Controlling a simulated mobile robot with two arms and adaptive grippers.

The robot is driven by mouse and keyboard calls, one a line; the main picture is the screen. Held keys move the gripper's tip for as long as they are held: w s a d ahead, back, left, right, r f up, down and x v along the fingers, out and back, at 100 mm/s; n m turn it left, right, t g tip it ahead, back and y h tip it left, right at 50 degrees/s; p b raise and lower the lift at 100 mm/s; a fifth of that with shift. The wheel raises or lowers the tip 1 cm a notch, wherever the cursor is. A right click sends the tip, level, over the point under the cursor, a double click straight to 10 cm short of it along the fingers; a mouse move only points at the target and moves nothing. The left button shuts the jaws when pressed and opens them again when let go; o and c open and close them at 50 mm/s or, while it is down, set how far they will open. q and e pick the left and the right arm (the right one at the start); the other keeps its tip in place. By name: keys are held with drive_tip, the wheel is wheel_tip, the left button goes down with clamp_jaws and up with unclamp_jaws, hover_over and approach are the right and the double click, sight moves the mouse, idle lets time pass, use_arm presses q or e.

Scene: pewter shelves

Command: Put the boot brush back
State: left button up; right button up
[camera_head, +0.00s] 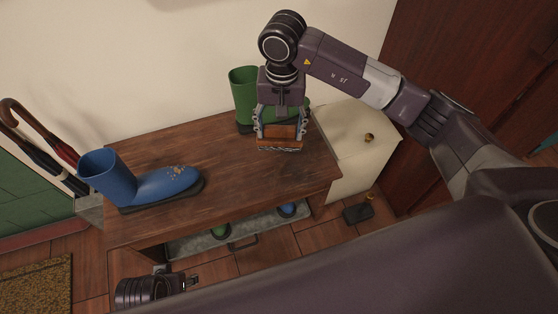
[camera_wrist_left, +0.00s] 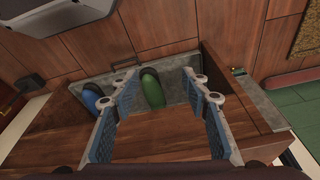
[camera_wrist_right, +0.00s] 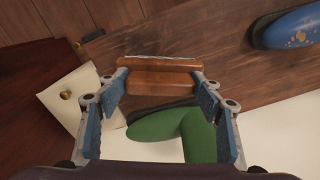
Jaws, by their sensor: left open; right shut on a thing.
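The boot brush (camera_head: 279,145), an orange-brown wooden block with pale bristles, is between the fingers of my right gripper (camera_head: 280,130), which is shut on it. The brush is over the right part of the wooden bench top (camera_head: 220,160), bristles downward in the head view; I cannot tell whether it touches the top. It also shows in the right wrist view (camera_wrist_right: 160,78). My left gripper (camera_head: 192,282) is low at the bench's front left. In the left wrist view its fingers (camera_wrist_left: 163,85) are apart and empty.
A grey tray (camera_head: 190,245) with green and blue footwear is below. A cream cabinet (camera_head: 355,145) stands right; umbrellas (camera_head: 45,155) are left. A small dark item (camera_head: 357,213) is on the floor.

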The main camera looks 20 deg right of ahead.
sight(280, 148)
wheel_tip(280, 148, down, 8)
drive_tip(key=shift+b, duration=0.45)
wheel_tip(280, 148, down, 5)
drive_tip(key=shift+r+b, duration=0.1)
drive_tip(key=shift+b, duration=0.25)
use_arm(q)
wheel_tip(280, 148, up, 6)
drive_tip(key=shift+s+r, duration=0.15)
drive_tip(key=shift+r, duration=0.05)
drive_tip(key=shift+a+r, duration=0.1)
use_arm(e)
drive_tip(key=shift+f, duration=0.25)
drive_tip(key=o, duration=0.9)
use_arm(q)
drive_tip(key=shift+r, duration=0.3)
use_arm(e)
drive_tip(key=shift+o, duration=1.1)
drive_tip(key=shift+r, duration=0.15)
use_arm(q)
wheel_tip(280, 148, down, 7)
drive_tip(key=p, duration=0.1)
drive_tip(key=shift+w+p, duration=0.2)
drive_tip(key=shift+p, duration=0.15)
use_arm(e)
wheel_tip(280, 148, up, 12)
drive_tip(key=shift+s+d+f, duration=0.1)
